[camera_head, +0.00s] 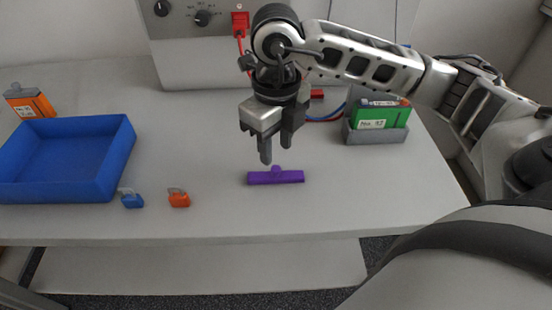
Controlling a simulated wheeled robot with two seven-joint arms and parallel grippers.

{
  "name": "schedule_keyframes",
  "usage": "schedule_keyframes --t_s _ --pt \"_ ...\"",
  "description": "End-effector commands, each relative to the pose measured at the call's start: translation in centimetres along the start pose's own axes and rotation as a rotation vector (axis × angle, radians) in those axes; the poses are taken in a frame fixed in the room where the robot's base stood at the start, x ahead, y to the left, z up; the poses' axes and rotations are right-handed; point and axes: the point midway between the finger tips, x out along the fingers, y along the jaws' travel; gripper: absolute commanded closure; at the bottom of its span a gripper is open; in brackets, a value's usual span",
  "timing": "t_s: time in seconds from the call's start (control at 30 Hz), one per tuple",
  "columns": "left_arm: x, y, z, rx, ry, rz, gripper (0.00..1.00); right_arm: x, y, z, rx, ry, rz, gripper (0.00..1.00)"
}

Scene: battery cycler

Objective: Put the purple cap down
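The purple cap (276,177) is a long bar with a small round knob on top. It lies on the grey table near the front middle. My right gripper (275,155) points down just above and behind it. Its two fingers are apart and nothing shows between them. The fingertips look close to the knob, but I cannot tell whether they touch it. My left gripper is not in view.
An empty-looking blue tray (65,196) stands at left, with an orange battery (29,103) behind it. Small blue (131,199) and orange (179,198) pieces lie near the front edge. A green battery (380,117) sits in a grey holder (377,136) at right. A cycler box (190,50) with cables stands behind.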

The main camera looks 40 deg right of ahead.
Motion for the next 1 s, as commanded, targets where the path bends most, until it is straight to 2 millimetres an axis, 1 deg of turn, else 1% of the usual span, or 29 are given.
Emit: schedule_keyframes --t_s 0.03,0.2,0.3,0.4,0.63,1.0 --pt "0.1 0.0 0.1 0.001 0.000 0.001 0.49 -1.2 0.0 0.1 -0.001 -0.006 0.000 0.63" --pt "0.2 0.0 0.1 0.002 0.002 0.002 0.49 -4.5 0.0 0.1 -0.002 -0.004 0.000 0.63" --pt "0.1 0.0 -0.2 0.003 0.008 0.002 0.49 -5.8 0.0 0.1 -0.001 -0.002 0.000 0.63" --pt "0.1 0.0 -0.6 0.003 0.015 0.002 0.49 -6.5 0.0 0.0 0.000 -0.001 0.000 0.63" --pt "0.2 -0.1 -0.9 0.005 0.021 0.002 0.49 -6.8 0.0 0.0 0.000 0.002 0.000 0.63" --pt "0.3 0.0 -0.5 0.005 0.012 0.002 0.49 -6.8 0.0 0.0 0.000 0.001 0.000 0.63"
